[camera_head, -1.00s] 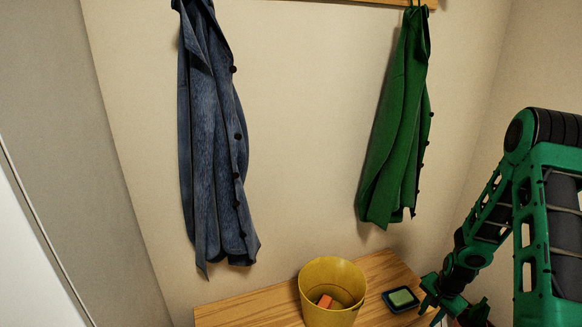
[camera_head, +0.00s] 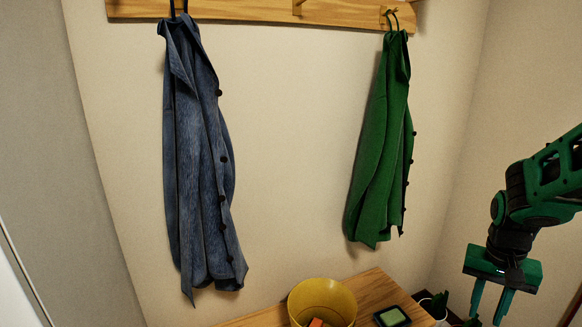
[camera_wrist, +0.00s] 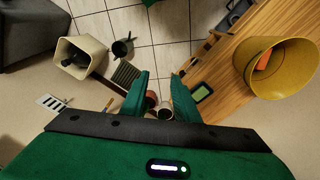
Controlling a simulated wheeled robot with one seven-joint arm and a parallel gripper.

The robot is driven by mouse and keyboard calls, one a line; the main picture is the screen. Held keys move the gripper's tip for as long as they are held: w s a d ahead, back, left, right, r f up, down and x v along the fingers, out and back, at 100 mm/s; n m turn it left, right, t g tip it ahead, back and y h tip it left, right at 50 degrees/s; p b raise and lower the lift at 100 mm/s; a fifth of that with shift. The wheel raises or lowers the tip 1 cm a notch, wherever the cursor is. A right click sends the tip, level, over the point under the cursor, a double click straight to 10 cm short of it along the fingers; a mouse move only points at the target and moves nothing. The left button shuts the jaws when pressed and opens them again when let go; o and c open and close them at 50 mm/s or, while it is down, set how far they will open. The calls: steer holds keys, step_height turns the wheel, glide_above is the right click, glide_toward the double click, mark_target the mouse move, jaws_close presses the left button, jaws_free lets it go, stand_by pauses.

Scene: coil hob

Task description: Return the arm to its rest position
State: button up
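My gripper (camera_head: 489,306) hangs from the green arm at the right of the head view, fingers pointing down and apart. In the wrist view my gripper (camera_wrist: 160,92) also shows two green fingers with a gap between them and nothing held. It is to the right of the wooden bench (camera_head: 368,287) and of the yellow bucket (camera_head: 322,297).
An orange block (camera_head: 316,322) lies in the bucket. A black tray with a green pad (camera_head: 392,317) sits beside it. A blue coat (camera_head: 200,170) and a green coat (camera_head: 380,150) hang from a wooden rail (camera_head: 240,10). The wrist view shows a beige bin (camera_wrist: 80,57) on the floor.

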steer(key=s+a+r+n, duration=0.1)
steer(key=s+a+r, duration=0.1)
steer(key=s, duration=0.4)
steer(key=s+a+r+y, duration=0.1)
steer(key=s+a+r, duration=0.2)
steer(key=s+r, duration=0.2)
steer(key=s, duration=0.2)
steer(key=shift+s+n, duration=0.3)
steer(key=shift+n, duration=0.1)
steer(key=shift+a, duration=0.1)
steer(key=shift+w+f, duration=0.3)
steer(key=shift+w, duration=0.35)
